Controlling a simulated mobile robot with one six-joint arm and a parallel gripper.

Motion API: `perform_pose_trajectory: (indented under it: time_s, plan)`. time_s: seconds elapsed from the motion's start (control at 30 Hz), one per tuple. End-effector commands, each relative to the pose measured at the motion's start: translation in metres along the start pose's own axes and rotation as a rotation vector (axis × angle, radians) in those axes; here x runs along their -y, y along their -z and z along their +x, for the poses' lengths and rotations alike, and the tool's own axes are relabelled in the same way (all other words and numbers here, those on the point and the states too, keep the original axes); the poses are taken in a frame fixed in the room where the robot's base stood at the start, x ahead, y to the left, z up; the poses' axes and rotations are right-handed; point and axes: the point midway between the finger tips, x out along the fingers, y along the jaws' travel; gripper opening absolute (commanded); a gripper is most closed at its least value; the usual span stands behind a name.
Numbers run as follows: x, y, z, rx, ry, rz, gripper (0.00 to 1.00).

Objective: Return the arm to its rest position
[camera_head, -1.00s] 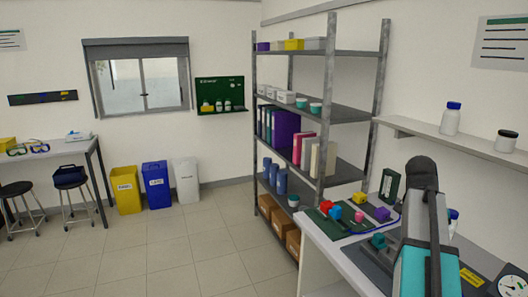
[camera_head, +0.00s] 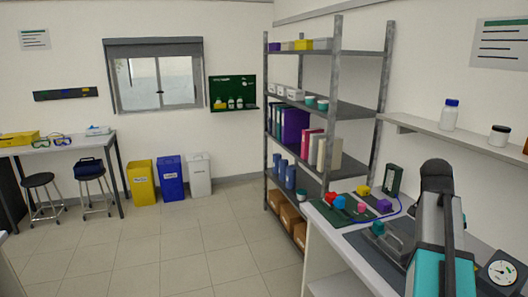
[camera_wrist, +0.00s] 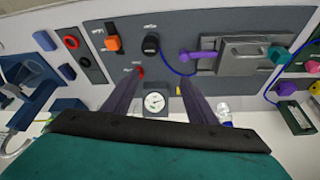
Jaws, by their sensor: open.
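My arm, grey and teal, shows at the right of the head view above the bench; its gripper end cannot be made out there. In the wrist view my gripper (camera_wrist: 160,88) has its two dark fingers spread apart, with nothing between them. Beyond the fingers lies the grey rig panel (camera_wrist: 205,22) on the bench, with a round white gauge (camera_wrist: 155,102), an orange knob (camera_wrist: 112,42), a black knob (camera_wrist: 151,45) and a small red knob (camera_wrist: 140,72). A grey metal cell (camera_wrist: 245,55) with a purple handle (camera_wrist: 192,56) sits to the right. The fingers appear clear of these parts.
In the head view a tall metal shelf rack (camera_head: 334,120) stands beside the bench. A wall shelf (camera_head: 450,135) with bottles hangs above the bench. Coloured blocks on a green mat (camera_head: 327,213) lie left of my arm. The floor (camera_head: 190,255) is clear.

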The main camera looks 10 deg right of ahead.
Motion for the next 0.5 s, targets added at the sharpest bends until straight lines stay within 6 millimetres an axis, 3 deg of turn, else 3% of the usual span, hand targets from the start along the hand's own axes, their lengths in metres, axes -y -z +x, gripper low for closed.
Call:
perform_pose_trajectory:
  time_s: [0.2,0.5]
  plan:
    - [0.007,-0.012,0.002,0.002,0.004,-0.018,0.52]
    - [0.022,-0.043,0.026,0.024,-0.016,-0.068,0.52]
